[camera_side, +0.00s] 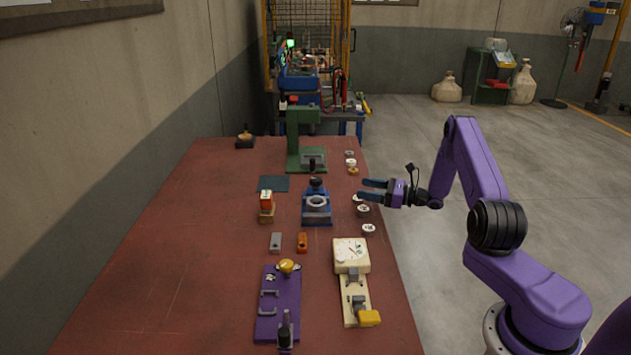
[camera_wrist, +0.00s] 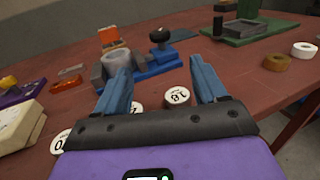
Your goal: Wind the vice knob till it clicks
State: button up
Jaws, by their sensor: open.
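The blue vice (camera_side: 317,216) stands on the red table, with a grey ring-shaped part on its near side and a black knob (camera_side: 316,183) at its far end. In the wrist view the vice (camera_wrist: 150,69) lies beyond my fingers, and its black knob (camera_wrist: 159,35) stands up on a post at its right. My gripper (camera_side: 364,190) is to the right of the vice, apart from it, with its fingers pointing left. In the wrist view my gripper (camera_wrist: 160,78) is open, and nothing is between its fingers. Nothing touches the knob.
Several white numbered discs (camera_side: 368,229) lie along the right edge of the table. A green press (camera_side: 292,130) stands behind the vice. An orange-topped block (camera_side: 266,199) is to its left. A purple board (camera_side: 268,322) and a cream dial unit (camera_side: 350,247) are nearer. The table's left side is clear.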

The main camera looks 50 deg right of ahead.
aim_at(316, 179)
jog(key=x, duration=1.7)
jog(key=c, duration=1)
jog(key=shift+o, duration=0.2)
jog(key=shift+a, duration=0.1)
jog(key=shift+m+t+h, duration=0.5)
jog(key=shift+m+h, duration=0.3)
jog(key=shift+h, duration=0.3)
jog(key=o, duration=1)
jog(key=shift+c, duration=0.2)
